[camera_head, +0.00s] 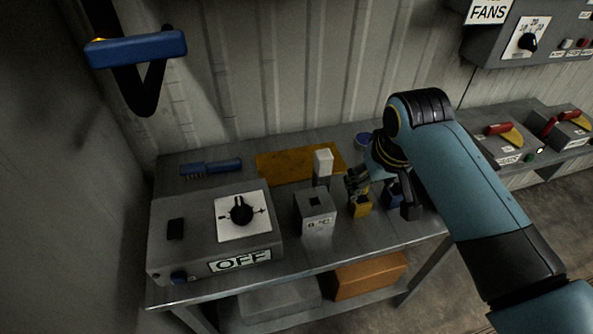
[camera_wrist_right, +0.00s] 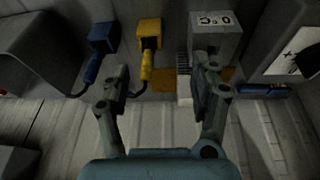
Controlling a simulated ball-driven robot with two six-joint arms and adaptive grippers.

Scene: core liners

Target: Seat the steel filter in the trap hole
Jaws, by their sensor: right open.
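A small upright piece with a white top (camera_head: 323,158) and a grey ribbed body, likely the steel filter, stands behind the grey 0 °C box; its ribbed part (camera_wrist_right: 182,65) shows in the right wrist view. My right gripper (camera_head: 381,197) is open and empty, over the bench right of the box. Its spread fingers also show in the right wrist view (camera_wrist_right: 160,75). My left gripper is not in view.
A yellow plug-like piece (camera_head: 360,208) and a blue one (camera_head: 392,197) with cables stand by the right gripper. The OFF dial box (camera_head: 190,230) fills the bench's left.

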